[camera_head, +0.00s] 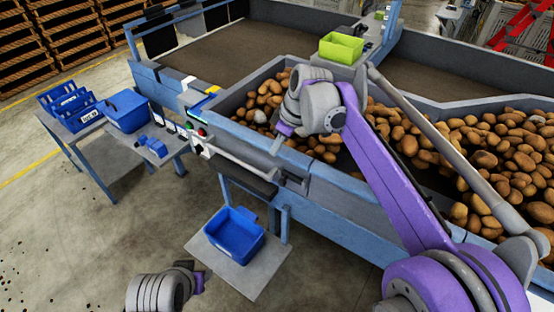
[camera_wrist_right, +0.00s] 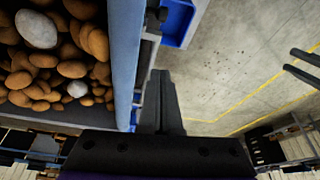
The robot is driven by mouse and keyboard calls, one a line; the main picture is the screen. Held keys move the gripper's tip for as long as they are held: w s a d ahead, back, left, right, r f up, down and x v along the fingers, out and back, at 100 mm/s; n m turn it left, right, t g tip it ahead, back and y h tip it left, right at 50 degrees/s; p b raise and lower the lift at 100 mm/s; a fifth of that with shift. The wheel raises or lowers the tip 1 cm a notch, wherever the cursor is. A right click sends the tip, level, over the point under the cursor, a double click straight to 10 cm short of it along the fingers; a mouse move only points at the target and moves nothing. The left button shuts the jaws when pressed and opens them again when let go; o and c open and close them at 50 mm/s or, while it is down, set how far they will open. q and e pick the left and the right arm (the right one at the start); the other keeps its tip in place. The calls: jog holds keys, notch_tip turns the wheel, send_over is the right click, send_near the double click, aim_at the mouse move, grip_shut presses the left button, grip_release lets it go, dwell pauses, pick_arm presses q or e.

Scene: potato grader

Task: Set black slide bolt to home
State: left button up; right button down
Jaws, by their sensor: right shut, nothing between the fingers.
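My right gripper (camera_head: 278,145) is over the near edge of the potato grader, its fingers pointing down. In the right wrist view its dark fingers (camera_wrist_right: 161,100) are shut together with nothing between them. A small black knob (camera_wrist_right: 155,18) on the machine's side, ahead of the fingers and apart from them, looks like the slide bolt. In the head view, dark hardware (camera_head: 292,180) sits on the grader's front edge below the gripper; the bolt's exact position is too small to tell. My left gripper (camera_head: 197,283) is low at the bottom, away from the machine; its finger opening is unclear.
Potatoes (camera_head: 490,140) fill the grader's trough. A blue bin (camera_head: 234,232) stands on a low shelf (camera_head: 265,268) below the front edge. A side table (camera_head: 108,150) with blue containers is at left. A green bin (camera_head: 341,47) sits on the machine. Floor at left is open.

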aim_at(290, 179)
notch_tip(290, 179, down, 10)
jog(key=shift+a+r, duration=0.1)
jog(key=shift+a, duration=0.05)
jog(key=shift+s+d+f, duration=0.15)
jog(key=shift+d+f, duration=0.1)
jog(key=shift+d, duration=0.1)
jog(key=s+d, duration=0.1)
jog(key=d, duration=0.1)
jog(key=s+d, duration=0.1)
jog(key=shift+s+d, duration=0.35)
jog(key=shift+w+a+r, duration=0.1)
